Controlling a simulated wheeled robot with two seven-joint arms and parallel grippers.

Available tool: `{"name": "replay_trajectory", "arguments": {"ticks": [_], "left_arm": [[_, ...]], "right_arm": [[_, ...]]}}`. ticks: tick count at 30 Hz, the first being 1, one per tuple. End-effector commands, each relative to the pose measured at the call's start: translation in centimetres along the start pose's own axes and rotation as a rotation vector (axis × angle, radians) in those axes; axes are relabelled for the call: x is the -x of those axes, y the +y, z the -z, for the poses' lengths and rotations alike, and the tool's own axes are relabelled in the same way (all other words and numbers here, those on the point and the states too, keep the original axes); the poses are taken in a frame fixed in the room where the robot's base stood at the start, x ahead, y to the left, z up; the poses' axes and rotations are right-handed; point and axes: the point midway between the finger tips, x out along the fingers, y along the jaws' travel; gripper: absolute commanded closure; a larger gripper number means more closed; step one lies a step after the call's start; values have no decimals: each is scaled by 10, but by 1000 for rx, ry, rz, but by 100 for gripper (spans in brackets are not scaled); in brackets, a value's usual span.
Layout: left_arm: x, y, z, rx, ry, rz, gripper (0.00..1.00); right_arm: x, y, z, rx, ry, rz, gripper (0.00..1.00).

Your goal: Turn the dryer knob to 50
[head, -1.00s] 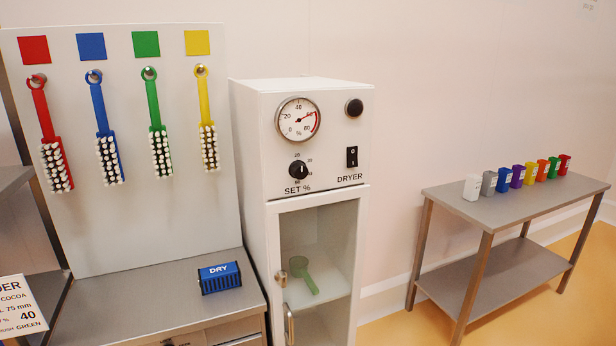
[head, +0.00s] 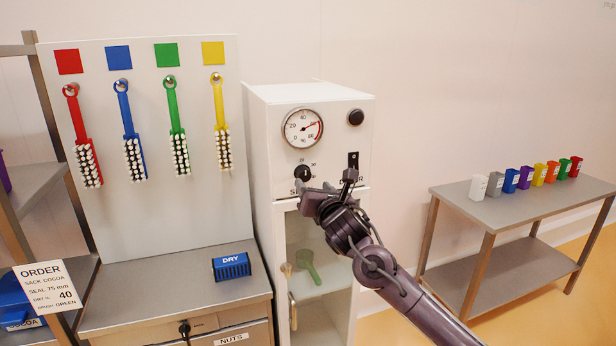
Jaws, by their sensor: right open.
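The dryer (head: 335,105) is a white cabinet with a control panel at its top. Its black set knob (head: 303,173) sits low on the panel, left of the black power switch (head: 353,160). The small numbers around the knob are partly hidden and too small to read surely. A round gauge (head: 302,128) above it has its needle toward the upper right. My right gripper (head: 327,186) is open and empty in front of the panel, just right of and below the knob, covering the panel lettering. I cannot tell whether it touches the knob. My left gripper is out of view.
A green scoop (head: 308,266) lies behind the dryer door, which has a handle (head: 292,311). Brushes hang on a board (head: 140,210) at left. A blue DRY box (head: 231,266) sits on the counter. An order card (head: 46,286) reads 40. Several coloured cups stand on a right table (head: 510,205).

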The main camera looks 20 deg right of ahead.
Motion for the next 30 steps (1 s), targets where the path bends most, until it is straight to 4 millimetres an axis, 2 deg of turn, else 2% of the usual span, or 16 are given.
{"name": "replay_trajectory", "arguments": {"ticks": [3, 12, 18, 26, 30], "left_arm": [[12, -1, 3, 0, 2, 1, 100], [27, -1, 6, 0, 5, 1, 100], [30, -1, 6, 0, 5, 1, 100], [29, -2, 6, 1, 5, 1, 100], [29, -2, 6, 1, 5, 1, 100]], "right_arm": [[-18, 2, -3, -4, 2, 1, 45], [-56, 0, -1, -5, 2, 2, 45], [-66, 0, 0, -4, 2, 0, 45], [-67, 0, 1, -4, 2, 0, 45], [-67, 0, 1, -4, 2, 0, 62]]}}
